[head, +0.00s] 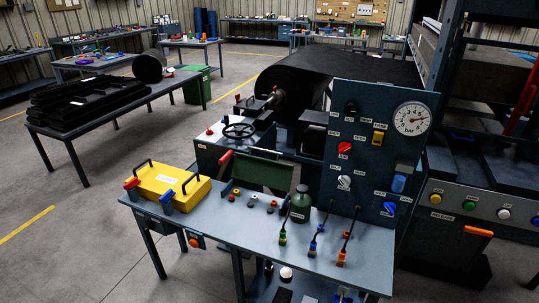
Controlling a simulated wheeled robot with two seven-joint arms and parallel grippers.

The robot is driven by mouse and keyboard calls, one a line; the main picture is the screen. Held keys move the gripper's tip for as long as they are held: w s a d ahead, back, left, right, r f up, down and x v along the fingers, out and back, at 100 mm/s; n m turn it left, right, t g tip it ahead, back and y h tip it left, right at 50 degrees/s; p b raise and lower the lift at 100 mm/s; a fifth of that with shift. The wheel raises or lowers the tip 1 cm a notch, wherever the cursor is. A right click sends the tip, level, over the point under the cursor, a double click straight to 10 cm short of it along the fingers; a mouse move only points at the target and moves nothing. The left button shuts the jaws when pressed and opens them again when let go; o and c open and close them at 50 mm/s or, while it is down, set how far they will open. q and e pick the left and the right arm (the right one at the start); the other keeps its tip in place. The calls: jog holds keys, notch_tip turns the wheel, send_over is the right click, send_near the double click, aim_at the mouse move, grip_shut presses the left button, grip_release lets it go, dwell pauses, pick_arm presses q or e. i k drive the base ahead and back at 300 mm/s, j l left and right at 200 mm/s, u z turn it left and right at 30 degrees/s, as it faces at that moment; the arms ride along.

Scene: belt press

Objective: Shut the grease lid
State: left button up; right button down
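A dark green rectangular panel (263,173) stands raised near the back of the steel bench (214,212). It looks like a hinged lid standing open, but I cannot read any grease label on it. A few small red and orange-topped fittings (253,200) sit on the bench just in front of it. A green canister (300,206) with a pale label stands upright to the right of the panel. Neither of my grippers is in view.
A yellow case (170,184) with black handles sits on the bench's left. Colored plugs with cables (315,240) line its right front, below an upright control panel (368,150) with a gauge (412,118). A handwheel (240,130) is behind. Open floor lies to the left.

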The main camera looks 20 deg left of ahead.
aim_at(271, 173)
jog(key=u, duration=1)
jog(key=i+j+u, duration=0.25)
jog(key=i+u, duration=0.2)
jog(key=i+j+u, duration=0.15)
jog(key=i+u, duration=0.75)
jog(key=i+j+u, duration=0.15)
jog(key=i+u, duration=0.15)
jog(key=i, duration=0.6)
jog(key=i+l+u, duration=0.1)
jog(key=i+u, duration=0.15)
jog(key=i, duration=0.65)
